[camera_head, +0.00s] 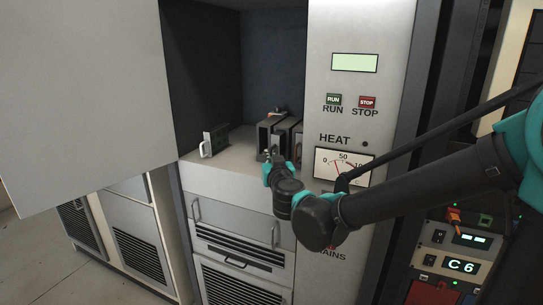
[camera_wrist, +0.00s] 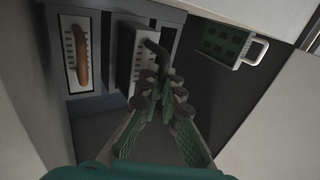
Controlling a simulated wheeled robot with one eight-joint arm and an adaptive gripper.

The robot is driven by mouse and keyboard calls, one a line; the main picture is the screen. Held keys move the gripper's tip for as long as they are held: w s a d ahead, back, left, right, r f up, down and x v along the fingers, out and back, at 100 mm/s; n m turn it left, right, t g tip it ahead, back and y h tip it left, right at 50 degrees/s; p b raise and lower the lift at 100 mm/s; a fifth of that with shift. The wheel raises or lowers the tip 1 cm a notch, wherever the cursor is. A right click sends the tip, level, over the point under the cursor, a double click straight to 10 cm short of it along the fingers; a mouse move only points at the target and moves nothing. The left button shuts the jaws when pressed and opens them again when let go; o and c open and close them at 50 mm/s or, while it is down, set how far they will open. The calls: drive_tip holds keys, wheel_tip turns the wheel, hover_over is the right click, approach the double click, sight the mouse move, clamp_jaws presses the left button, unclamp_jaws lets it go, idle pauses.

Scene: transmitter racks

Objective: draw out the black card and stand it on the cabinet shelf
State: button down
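A module with a grey slotted front and a black bent handle (camera_wrist: 156,48) sits in the rack on the cabinet shelf; I take it for the black card. The dark modules (camera_head: 270,132) also show in the head view. My gripper (camera_head: 270,160) is in front of them at the shelf edge. In the wrist view my gripper (camera_wrist: 163,80) has its fingertips close together right by the black handle. Whether they hold it is unclear. A dark card with green squares and a white handle (camera_wrist: 236,44) stands apart on the shelf, left of the modules in the head view (camera_head: 216,140).
The cabinet shelf (camera_head: 238,158) has bare room between the standing card and the modules. A grey door panel (camera_head: 85,90) hangs open at left. A module with an orange-brown handle (camera_wrist: 82,58) is beside the black-handled one. The meter panel (camera_head: 352,90) bounds the right side.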

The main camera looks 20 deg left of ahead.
drive_tip(key=shift+s, duration=0.8)
drive_tip(key=shift+s+a, duration=0.1)
drive_tip(key=shift+s, duration=0.55)
drive_tip(key=c, duration=1.6)
unclamp_jaws()
drive_tip(key=shift+c, duration=0.2)
